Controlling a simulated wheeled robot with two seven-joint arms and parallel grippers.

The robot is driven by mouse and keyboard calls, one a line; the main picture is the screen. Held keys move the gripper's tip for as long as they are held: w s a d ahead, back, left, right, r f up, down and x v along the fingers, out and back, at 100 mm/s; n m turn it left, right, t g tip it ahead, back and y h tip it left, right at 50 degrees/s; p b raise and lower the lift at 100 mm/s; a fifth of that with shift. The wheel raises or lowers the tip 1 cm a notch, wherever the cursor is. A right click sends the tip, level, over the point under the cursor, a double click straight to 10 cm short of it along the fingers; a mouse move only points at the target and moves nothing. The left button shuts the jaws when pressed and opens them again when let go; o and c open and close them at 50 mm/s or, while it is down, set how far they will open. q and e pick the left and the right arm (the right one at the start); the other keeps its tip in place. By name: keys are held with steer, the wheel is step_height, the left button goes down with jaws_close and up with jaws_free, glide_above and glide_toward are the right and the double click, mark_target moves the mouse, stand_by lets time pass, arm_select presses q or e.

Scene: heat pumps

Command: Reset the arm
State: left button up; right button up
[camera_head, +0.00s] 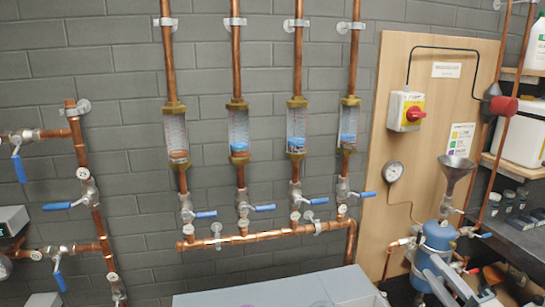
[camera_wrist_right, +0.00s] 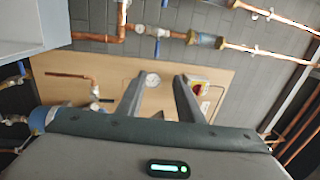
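My right gripper (camera_head: 452,285) shows at the lower right of the head view, in front of the blue vessel (camera_head: 437,240). In the right wrist view the two grey fingers of this gripper (camera_wrist_right: 159,80) stand apart with nothing between them. Beyond them are the wooden board (camera_wrist_right: 220,75) and a round dial gauge (camera_wrist_right: 152,79), apart from the fingers. My left gripper is in neither view.
Four upright copper pipes with glass flow meters (camera_head: 238,132) and blue-handled valves (camera_head: 264,208) line the brick wall. Shelves with containers (camera_head: 522,130) stand at right. A grey box top (camera_head: 270,290) lies at the bottom.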

steer(key=s+a+f+n+g+y, duration=0.1)
steer(key=s+a+f+n+g, duration=0.35)
steer(key=a+f, duration=0.45)
steer(key=s+a+f+n+g, duration=0.45)
steer(key=a+f+n, duration=0.2)
steer(key=f, duration=0.45)
steer(key=s+a+f+n+g+h, duration=0.1)
steer(key=s+a+f+n+g, duration=0.15)
steer(key=s, duration=0.55)
steer(key=s+a+f+n+g+h, duration=0.2)
steer(key=s+f, duration=0.2)
steer(key=s, duration=0.3)
steer(key=s+a+f+n+g+h, duration=0.1)
steer(key=s+a+f+n+g, duration=0.2)
steer(key=s, duration=0.5)
step_height(320, 180, down, 28)
steer(key=d, duration=0.1)
steer(key=s+d+f+g, duration=0.1)
steer(key=s+f, duration=0.8)
steer(key=s+d+f+g, duration=0.1)
steer(key=s+d+f, duration=0.1)
steer(key=s+f, duration=0.7)
steer(key=shift+s+d+f, duration=0.3)
steer(key=shift+s+f, duration=0.05)
steer(key=shift+s, duration=0.15)
